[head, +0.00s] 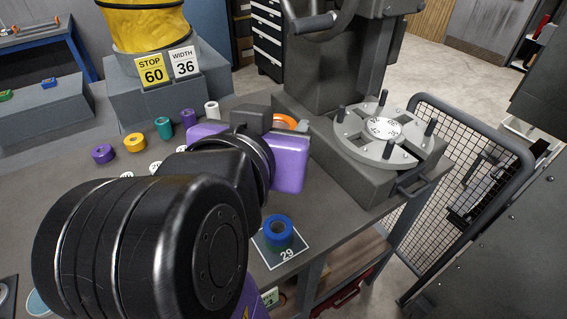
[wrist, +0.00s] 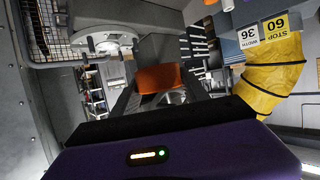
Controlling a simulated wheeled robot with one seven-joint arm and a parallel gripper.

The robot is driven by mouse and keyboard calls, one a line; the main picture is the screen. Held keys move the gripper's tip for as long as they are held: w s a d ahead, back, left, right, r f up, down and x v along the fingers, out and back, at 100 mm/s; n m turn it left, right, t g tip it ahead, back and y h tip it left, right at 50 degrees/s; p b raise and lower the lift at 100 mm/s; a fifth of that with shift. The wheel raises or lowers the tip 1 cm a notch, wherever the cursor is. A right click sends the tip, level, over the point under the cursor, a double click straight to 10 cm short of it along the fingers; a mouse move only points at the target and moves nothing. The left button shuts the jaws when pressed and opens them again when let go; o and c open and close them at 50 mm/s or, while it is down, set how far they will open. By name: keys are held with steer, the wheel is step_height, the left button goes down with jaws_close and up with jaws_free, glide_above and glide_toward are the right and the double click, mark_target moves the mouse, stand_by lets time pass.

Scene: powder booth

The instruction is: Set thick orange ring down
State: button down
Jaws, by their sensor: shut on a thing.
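My gripper (wrist: 160,84) is shut on the thick orange ring (wrist: 158,77), which sits between its fingers in the wrist view. In the head view the orange ring (head: 285,120) shows only in part, behind my purple gripper body, left of the round grey fixture plate. My arm hides most of the ring and the fingertips there. I cannot tell whether the ring touches anything below it.
The fixture plate (head: 350,128) has several dark upright pins and a pale central disc. A blue ring (head: 279,230) sits on the card marked 29. Purple (head: 103,153), yellow (head: 134,142), teal (head: 163,127) and white (head: 211,110) rings stand on the bench. A mesh guard (head: 470,160) stands at right.

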step_height(320, 180, down, 19)
steer(key=shift+r+b, duration=0.15)
steer(key=shift+b, duration=0.2)
steer(key=shift+f+b, duration=0.35)
steer(key=shift+f, duration=0.05)
steer(key=shift+f, duration=0.25)
steer(key=c, duration=0.6)
jaws_free()
